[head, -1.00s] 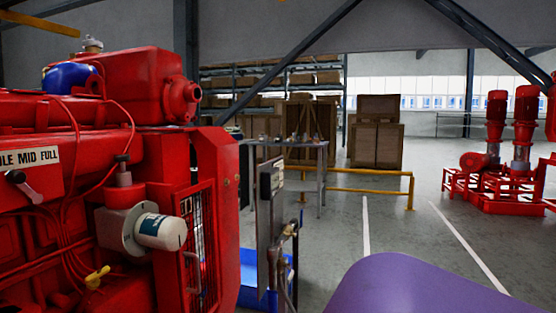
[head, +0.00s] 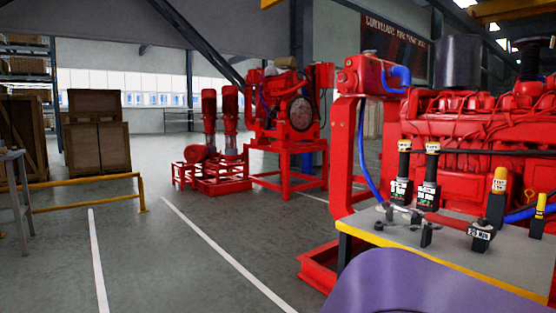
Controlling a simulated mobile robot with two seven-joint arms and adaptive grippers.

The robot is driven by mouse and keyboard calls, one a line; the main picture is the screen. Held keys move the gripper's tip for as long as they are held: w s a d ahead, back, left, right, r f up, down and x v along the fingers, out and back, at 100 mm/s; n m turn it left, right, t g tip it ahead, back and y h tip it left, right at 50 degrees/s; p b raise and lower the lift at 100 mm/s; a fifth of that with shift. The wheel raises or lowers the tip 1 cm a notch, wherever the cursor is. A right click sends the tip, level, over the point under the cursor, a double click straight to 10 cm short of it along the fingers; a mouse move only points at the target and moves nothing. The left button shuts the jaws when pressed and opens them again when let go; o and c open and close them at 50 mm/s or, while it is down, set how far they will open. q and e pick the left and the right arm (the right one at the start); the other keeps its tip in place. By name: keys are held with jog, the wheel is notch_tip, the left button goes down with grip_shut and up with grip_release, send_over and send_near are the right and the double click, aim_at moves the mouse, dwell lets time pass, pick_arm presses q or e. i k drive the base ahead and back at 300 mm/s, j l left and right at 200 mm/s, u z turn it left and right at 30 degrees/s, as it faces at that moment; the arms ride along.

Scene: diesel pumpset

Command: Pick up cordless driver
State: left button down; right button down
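Several upright black tools with labels stand on a grey bench (head: 391,233) with a yellow edge at the right. Two have white-and-black labels low on them: one tool (head: 401,178) and, to its right, another (head: 430,178). Further right is a tool with a yellow top (head: 496,196) and a small black block with a white label (head: 481,235). I cannot tell which of these is the cordless driver. Neither of my grippers is in view.
A large red engine (head: 460,125) stands behind the bench. Red pumps (head: 220,135) and a red engine on a stand (head: 288,115) are further back. Wooden crates (head: 97,145) and a yellow rail (head: 90,185) are at left. The floor between is clear.

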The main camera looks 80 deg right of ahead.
aim_at(404, 146)
jog(key=z, duration=1.85)
